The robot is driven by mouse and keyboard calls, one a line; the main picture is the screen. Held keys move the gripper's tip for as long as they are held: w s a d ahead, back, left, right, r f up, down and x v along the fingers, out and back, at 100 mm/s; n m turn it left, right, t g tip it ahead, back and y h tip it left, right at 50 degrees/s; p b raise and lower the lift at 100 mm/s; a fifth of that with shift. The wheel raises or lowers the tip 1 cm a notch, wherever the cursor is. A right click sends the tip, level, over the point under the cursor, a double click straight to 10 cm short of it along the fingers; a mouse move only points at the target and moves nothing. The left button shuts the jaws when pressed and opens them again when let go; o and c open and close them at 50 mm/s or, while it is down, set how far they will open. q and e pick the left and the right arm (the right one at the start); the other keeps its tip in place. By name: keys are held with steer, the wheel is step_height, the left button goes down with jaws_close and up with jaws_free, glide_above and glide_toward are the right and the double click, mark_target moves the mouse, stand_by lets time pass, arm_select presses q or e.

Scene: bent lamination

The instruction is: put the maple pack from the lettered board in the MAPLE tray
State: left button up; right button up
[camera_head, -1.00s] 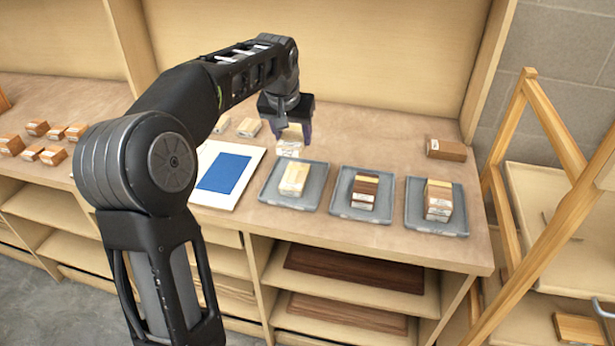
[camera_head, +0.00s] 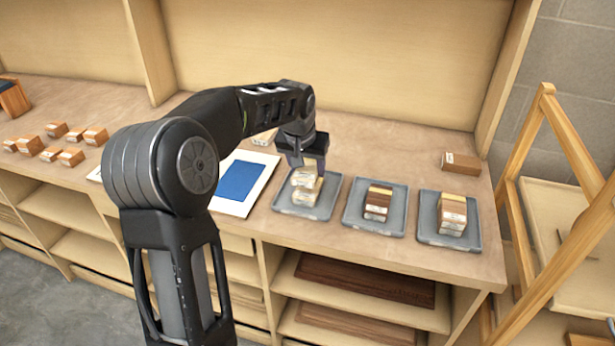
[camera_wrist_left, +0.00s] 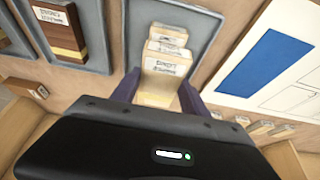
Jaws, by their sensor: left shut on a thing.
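My left gripper (camera_head: 306,166) is shut on a pale maple pack (camera_head: 303,179) above the left grey tray (camera_head: 323,210). In the left wrist view the held pack (camera_wrist_left: 160,82) sits between the dark fingers, with a printed label too small to read. Pale packs (camera_head: 304,197) lie in the tray below and show beyond the held one. I cannot tell whether the held pack touches them. The white board (camera_head: 227,208) with a blue panel lies left of the tray. Its letters are not readable. My right gripper is not in view.
A brown block (camera_head: 461,163) lies behind the right tray. Several small blocks (camera_head: 56,130) lie at the far left. A wooden frame (camera_head: 520,140) stands at the right.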

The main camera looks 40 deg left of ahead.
mark_target(306, 172)
arm_select(q)
steer(key=shift+f, duration=1.75)
steer(key=shift+f, duration=0.2)
steer(key=o, duration=1.4)
steer(key=v, duration=1.2)
steer(key=shift+r+b, duration=0.25)
steer(key=shift+b, duration=0.05)
steer(key=shift+w, duration=0.1)
